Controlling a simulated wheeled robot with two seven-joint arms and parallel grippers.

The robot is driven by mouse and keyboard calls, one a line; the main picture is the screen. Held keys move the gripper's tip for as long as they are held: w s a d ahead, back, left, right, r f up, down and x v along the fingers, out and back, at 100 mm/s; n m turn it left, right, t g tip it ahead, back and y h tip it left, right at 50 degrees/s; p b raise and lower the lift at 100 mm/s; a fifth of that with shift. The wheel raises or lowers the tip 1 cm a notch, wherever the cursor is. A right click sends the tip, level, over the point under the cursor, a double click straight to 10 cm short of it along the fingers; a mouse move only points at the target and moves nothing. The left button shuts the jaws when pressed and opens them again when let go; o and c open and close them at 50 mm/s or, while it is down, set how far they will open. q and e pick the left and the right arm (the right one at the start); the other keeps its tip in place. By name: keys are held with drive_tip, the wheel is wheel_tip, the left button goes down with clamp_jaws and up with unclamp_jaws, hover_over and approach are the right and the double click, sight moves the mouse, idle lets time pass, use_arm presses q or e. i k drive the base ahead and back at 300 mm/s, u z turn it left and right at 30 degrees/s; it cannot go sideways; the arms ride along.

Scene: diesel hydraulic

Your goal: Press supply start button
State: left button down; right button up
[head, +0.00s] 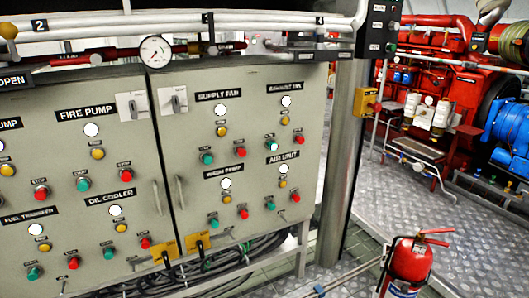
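The supply fan group sits at the upper left of the right cabinet door, under a black "SUPPLY FAN" label (218,95). Below the label are a white lamp (221,110) and a yellow lamp (222,131). Under these are a green button (207,158) at left and a red button (239,154) at right, with small plates above them too small to read. I take the green one as the supply start button. Nothing covers it. Neither of my grippers shows in the head view.
Similar groups surround it: exhaust fan (286,102), air unit (283,169) and fire pump (91,130). A rotary switch (174,100) and door handles (180,192) stick out. A pillar (342,165) stands right of the cabinet, a fire extinguisher (408,262) at lower right.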

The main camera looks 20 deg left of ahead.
sight(207, 160)
drive_tip(key=i, duration=1.05)
drive_tip(key=u, duration=0.6)
